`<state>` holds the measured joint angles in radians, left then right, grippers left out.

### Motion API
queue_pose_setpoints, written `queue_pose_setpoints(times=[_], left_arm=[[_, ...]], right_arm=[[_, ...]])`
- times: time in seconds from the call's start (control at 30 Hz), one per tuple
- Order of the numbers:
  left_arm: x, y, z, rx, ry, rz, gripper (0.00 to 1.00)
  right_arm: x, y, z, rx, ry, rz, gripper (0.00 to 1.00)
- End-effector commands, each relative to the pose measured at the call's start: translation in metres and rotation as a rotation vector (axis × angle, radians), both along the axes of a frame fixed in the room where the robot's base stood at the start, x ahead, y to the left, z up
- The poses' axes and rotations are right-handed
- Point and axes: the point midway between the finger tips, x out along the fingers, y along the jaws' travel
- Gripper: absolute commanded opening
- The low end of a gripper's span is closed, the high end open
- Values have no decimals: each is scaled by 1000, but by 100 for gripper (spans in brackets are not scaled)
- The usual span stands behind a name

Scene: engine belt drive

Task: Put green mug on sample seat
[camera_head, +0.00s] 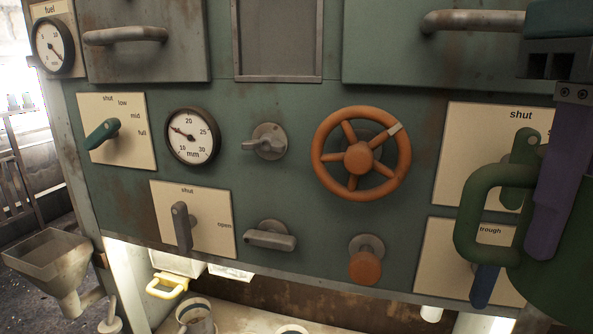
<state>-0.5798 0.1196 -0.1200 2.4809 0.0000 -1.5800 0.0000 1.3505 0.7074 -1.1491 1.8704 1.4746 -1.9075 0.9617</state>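The green mug (560,268) is at the right edge, close to the camera and in front of the panel. Its big handle (468,218) points left, and its right part is cut off by the frame. My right gripper (545,235) comes down from the top right. One purple finger lies against the mug beside the handle, and the other finger is hidden. The mug is held up in the air. My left gripper is not in view. I cannot clearly pick out the sample seat; a pale round rim (292,329) shows at the bottom edge.
A green panel (270,205) fills the view, with an orange handwheel (361,157), an orange knob (364,268), gauges and levers sticking out. A blue lever (484,288) is behind the mug. Below is a lit shelf with a grey cup (196,318). A funnel (52,262) stands left.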

Motion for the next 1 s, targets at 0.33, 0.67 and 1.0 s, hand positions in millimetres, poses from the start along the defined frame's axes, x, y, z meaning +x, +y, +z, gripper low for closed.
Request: queue_pose_setpoints(times=[0.33, 0.67, 1.0], left_arm=[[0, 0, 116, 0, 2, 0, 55], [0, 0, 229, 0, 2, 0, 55], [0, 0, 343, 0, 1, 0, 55]], right_arm=[[-11, -5, 131, 9, -4, -152, 0], [-27, -5, 237, 8, -5, -151, 0], [-45, -5, 345, 8, -5, -150, 0]])
